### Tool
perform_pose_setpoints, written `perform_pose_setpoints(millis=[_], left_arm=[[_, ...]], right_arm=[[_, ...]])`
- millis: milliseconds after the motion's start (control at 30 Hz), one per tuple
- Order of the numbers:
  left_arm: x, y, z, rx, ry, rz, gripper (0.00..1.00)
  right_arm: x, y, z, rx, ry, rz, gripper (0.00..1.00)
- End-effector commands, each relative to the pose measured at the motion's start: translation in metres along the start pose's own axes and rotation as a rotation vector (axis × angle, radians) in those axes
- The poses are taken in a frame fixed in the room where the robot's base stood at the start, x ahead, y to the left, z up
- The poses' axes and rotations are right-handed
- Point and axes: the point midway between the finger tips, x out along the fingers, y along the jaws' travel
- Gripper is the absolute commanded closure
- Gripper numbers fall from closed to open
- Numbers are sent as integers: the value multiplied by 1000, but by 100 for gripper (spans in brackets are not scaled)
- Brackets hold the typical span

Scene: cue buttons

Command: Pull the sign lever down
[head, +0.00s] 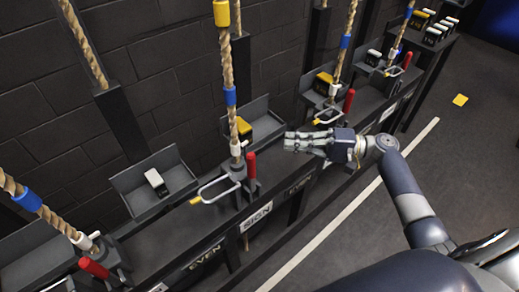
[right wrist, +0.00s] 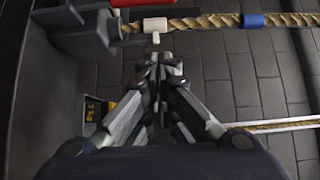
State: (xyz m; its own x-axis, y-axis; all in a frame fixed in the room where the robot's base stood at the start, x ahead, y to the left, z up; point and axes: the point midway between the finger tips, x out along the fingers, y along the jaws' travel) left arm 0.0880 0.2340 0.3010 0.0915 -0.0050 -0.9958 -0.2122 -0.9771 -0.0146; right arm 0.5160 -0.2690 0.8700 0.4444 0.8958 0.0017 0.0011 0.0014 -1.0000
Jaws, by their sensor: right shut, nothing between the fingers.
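The SIGN label (head: 256,217) is on the front of the dark rail. Above it stands a rope lock with an upright red lever (head: 251,164) and a metal loop (head: 215,187) with a yellow tip. A rope with a blue band runs up through this lock. My right gripper (head: 288,141) is shut and empty, to the right of the red lever and apart from it. In the right wrist view its fingertips (right wrist: 160,62) are together, below a rope with a white piece (right wrist: 155,25). A red part (right wrist: 130,2) shows at the top edge there. My left gripper is not in view.
Other rope locks with red levers (head: 349,100) (head: 93,267) stand along the rail. Grey trays hold weights, one white-topped (head: 156,182). A brick wall (head: 60,110) is behind. Open floor with a white line (head: 350,205) lies in front.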

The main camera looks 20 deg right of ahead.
Motion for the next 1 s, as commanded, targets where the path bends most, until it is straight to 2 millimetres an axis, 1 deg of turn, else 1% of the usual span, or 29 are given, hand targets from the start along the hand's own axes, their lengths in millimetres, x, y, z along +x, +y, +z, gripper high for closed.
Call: perform_pose_setpoints(millis=[233, 367, 467, 567, 800, 867, 900, 1000], left_arm=[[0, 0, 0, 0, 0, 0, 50], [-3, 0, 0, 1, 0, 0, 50], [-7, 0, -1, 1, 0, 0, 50], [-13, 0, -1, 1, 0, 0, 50], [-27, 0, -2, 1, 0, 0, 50], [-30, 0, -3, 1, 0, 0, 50], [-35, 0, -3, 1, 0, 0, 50], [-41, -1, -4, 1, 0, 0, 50]], right_arm=[[1, 0, 0, 0, 0, 1, 100], [8, -1, 0, 0, -1, 0, 100], [22, -2, 0, 0, -2, -2, 100], [41, -3, 0, 0, -2, -1, 100], [94, -3, 1, 1, -2, -1, 100], [105, -3, 1, 0, -1, 0, 100], [98, -2, 10, 2, -1, 5, 100], [93, -2, 23, 2, 0, 3, 100]])
